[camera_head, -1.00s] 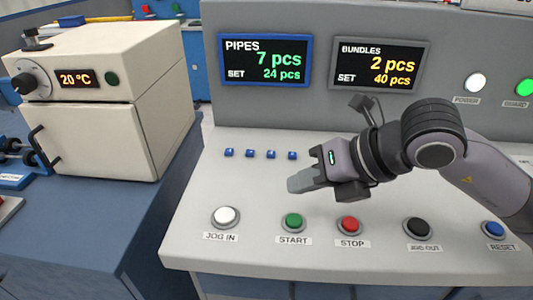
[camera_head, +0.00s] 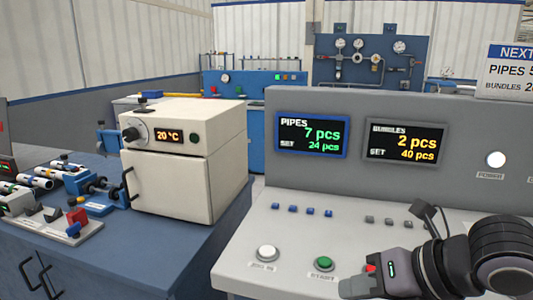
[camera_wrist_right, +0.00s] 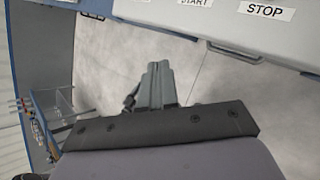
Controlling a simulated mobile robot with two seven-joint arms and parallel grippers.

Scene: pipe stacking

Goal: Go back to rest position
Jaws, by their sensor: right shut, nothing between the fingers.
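My right gripper (camera_head: 354,287) is at the lower right of the head view, in front of the control console (camera_head: 240,262). Its fingers are shut and empty, and it touches no button that I can see. It hides most of the red stop button (camera_head: 371,268). In the right wrist view the closed fingers (camera_wrist_right: 156,70) point over bare floor, and the console's front edge with the START and STOP labels is at the top. My left gripper is in no view.
The console has a white button (camera_head: 267,253), a green start button (camera_head: 323,263), a pipes display (camera_head: 311,135) and a bundles display (camera_head: 404,142). A cream oven (camera_head: 180,187) and a rack of pipes (camera_head: 40,182) stand on the blue bench at left. Floor (camera_wrist_right: 225,80) shows clear below the gripper.

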